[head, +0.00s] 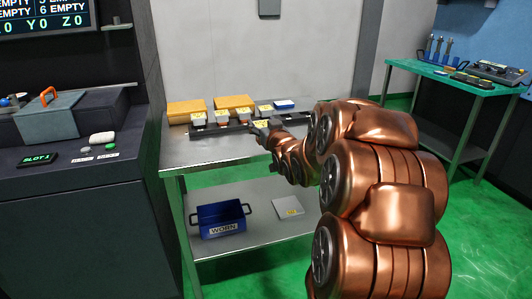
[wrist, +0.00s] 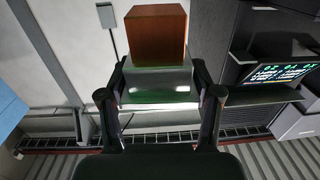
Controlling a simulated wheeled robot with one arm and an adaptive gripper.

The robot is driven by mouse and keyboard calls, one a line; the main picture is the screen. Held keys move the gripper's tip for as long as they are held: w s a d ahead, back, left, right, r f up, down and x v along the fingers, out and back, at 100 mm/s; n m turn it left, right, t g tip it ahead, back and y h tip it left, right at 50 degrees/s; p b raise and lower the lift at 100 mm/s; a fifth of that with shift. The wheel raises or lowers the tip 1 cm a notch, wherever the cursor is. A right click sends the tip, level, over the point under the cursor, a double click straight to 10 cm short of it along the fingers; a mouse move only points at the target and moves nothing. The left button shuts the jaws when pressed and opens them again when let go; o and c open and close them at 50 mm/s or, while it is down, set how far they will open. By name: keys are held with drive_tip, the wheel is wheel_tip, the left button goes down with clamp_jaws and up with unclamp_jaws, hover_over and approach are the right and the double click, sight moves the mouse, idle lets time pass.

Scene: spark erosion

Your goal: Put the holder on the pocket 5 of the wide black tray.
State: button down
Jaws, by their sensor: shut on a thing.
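The holder (wrist: 158,85) is a grey metal block with an orange-brown cube (wrist: 156,34) at its upper end in the wrist view. My gripper (wrist: 160,82) is shut on it, one finger on each side. In the head view my gripper (head: 262,130) is at the front edge of the wide black tray (head: 207,132) on the metal table. Several grey blocks with yellow labels, such as one on the left (head: 198,119), stand along the tray. My gripper and arm hide part of the tray's right side. I cannot make out pocket numbers or whether the held holder touches the tray.
Two yellow-orange boxes (head: 187,106) (head: 235,102) and a blue-and-white item (head: 285,104) are at the back of the table. A blue bin marked WORN (head: 222,216) and a flat grey plate (head: 288,207) are on the lower shelf. The tabletop's front left (head: 195,152) is clear.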

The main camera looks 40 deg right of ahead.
drive_tip(key=s+d+f+b, duration=0.3)
drive_tip(key=s+d+b, duration=0.1)
drive_tip(key=s, duration=0.1)
drive_tip(key=shift+h, duration=0.3)
drive_tip(key=shift+w+d+f+b, duration=0.2)
drive_tip(key=shift+w+d+f, duration=0.6)
drive_tip(key=shift+w+d, duration=1.1)
drive_tip(key=shift+w+d+f+b, duration=0.25)
drive_tip(key=shift+w+d+f, duration=0.65)
drive_tip(key=shift+w, duration=1.75)
drive_tip(key=shift+w+d+f+b, duration=0.2)
drive_tip(key=shift+w+d+f, duration=0.5)
drive_tip(key=shift+w+d, duration=1.2)
drive_tip(key=shift+w+a+f, duration=0.15)
drive_tip(key=shift+w+a, duration=0.25)
drive_tip(key=shift+c, duration=1.1)
unclamp_jaws()
drive_tip(key=shift+m, duration=0.3)
